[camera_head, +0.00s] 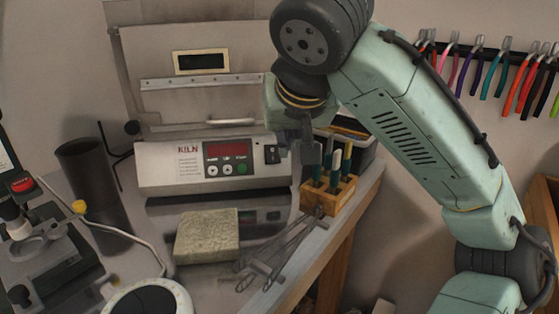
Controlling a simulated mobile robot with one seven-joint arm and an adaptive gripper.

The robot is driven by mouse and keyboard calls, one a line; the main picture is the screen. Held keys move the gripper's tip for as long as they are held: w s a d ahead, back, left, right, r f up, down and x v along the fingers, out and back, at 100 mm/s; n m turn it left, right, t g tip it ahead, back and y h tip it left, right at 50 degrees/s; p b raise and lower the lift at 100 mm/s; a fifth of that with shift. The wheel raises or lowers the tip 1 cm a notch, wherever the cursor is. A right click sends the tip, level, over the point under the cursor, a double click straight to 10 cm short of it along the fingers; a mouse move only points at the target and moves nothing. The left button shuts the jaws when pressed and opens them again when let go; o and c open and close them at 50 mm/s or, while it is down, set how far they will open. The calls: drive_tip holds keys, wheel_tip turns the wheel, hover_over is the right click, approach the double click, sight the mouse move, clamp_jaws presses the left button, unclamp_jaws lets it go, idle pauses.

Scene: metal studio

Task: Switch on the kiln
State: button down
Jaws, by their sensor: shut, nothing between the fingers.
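The kiln (160,168) is a pale metal box at the back of the bench. Its sloping front panel carries a red display (226,149), several round buttons, one of them green, and a black rocker switch (272,154) at the right end. I cannot read the switch's position. My arm reaches in from the right, and my gripper (286,150) points down close to the right end of the panel, beside the switch. It is shut and empty. Its fingertips are small and dark here, so I cannot tell whether they touch the switch.
A wooden block (341,196) with several upright tools stands right of the kiln, close to my gripper. Metal tongs (268,262) and a beige sponge-like block (207,236) lie in front. A dark cylinder (84,165) stands left. Pliers hang on the right wall.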

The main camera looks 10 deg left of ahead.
sight(273, 155)
drive_tip(key=p+x, duration=0.1)
drive_tip(key=x, duration=0.8)
drive_tip(key=w+p+x, duration=0.1)
drive_tip(key=x, duration=0.4)
drive_tip(key=shift+a+r+p, duration=0.15)
drive_tip(key=shift+r+p, duration=0.15)
drive_tip(key=shift+r, duration=0.15)
